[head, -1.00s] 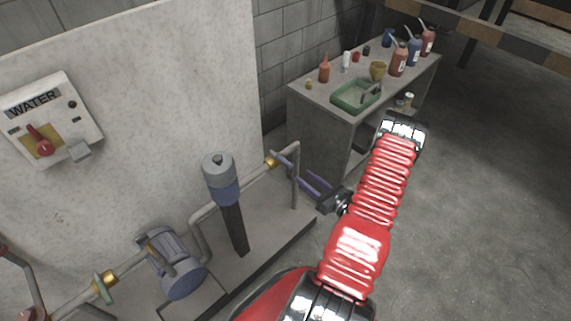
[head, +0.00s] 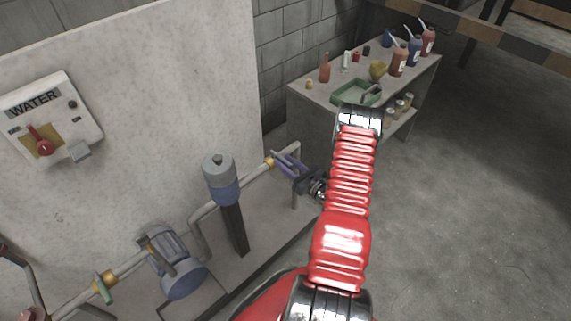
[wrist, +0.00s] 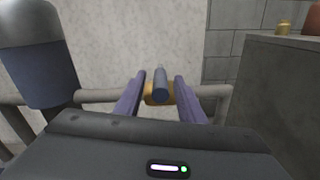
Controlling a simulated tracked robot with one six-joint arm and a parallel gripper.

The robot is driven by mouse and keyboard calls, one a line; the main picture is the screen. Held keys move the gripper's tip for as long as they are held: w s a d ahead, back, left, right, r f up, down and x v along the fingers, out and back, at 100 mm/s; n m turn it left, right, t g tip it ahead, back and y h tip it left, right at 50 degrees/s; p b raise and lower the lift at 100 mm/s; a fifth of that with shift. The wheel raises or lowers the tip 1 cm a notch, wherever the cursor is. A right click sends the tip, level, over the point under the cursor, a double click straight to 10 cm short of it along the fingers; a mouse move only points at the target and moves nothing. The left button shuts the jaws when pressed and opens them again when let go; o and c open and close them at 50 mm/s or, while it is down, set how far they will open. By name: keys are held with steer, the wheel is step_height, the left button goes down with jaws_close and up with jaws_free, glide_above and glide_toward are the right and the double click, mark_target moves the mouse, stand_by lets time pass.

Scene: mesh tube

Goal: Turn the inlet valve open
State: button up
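A brass valve (head: 268,163) sits on the grey pipe at its right end, near the wall. In the wrist view its brass body (wrist: 150,97) shows behind a blue-grey handle (wrist: 160,86) that points toward the camera. My gripper (head: 278,158) has its purple fingers open at this valve. In the wrist view the fingers stand left and right of the handle, with a gap on each side. In the head view the handle is hard to make out behind the fingers. A second valve with a green handle (head: 104,287) is at the lower left; I see no label saying which is the inlet.
A grey filter cylinder (head: 221,180) and a blue pump (head: 177,265) stand left of my gripper. A WATER switch box (head: 49,119) with a red knob hangs on the wall panel. A workbench (head: 313,97) with bottles and a green tray stands behind my arm.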

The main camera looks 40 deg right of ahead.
steer(key=shift+c, duration=0.6)
jaws_close()
steer(key=shift+a, duration=0.1)
